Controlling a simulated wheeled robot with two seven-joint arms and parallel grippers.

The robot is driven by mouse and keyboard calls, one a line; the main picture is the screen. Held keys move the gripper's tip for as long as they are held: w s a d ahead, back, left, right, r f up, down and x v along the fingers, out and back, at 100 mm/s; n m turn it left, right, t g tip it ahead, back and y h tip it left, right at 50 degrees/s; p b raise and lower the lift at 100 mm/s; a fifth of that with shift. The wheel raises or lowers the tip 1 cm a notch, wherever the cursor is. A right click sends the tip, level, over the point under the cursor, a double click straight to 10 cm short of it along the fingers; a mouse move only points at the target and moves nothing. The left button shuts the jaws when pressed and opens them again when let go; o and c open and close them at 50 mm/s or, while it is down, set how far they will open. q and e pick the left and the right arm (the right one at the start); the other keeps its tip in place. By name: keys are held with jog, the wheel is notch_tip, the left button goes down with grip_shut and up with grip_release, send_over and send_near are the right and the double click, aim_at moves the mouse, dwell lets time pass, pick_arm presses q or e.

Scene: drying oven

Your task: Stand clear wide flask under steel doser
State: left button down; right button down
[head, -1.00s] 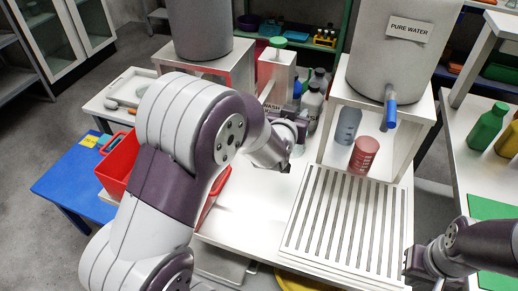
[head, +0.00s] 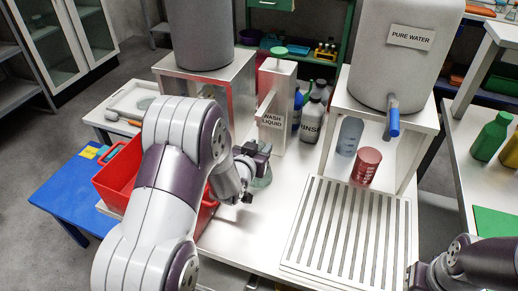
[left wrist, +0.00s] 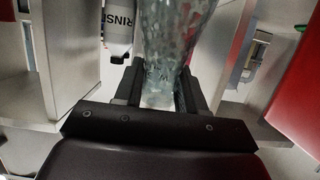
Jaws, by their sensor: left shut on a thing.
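The clear wide flask (head: 263,174) is greenish see-through glass and is partly hidden by my left gripper (head: 250,168) in the head view. In the left wrist view the flask (left wrist: 172,40) stands between the two dark fingers, and the gripper (left wrist: 160,92) is shut on it. The flask is over the white table, in front of the wash liquid box; I cannot tell whether its base touches the table. A dark grey tank (head: 200,35) on a steel-looking stand, at the back left, may be the steel doser. My right gripper (head: 418,275) is at the lower right edge, its fingers unclear.
The wash liquid box (head: 276,110) and rinse bottle (head: 312,118) stand behind. A pure water tank (head: 400,55) with a blue tap is above a red beaker (head: 366,166) and grey beaker (head: 349,136). A slatted rack (head: 345,235) lies in front. A red crate (head: 118,178) is left.

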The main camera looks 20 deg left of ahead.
pick_arm(q)
jog(key=shift+f, duration=0.1)
jog(key=c, duration=0.7)
grip_release()
jog(key=shift+o, duration=0.2)
jog(key=p+v, duration=0.1)
jog(key=v, duration=1.1)
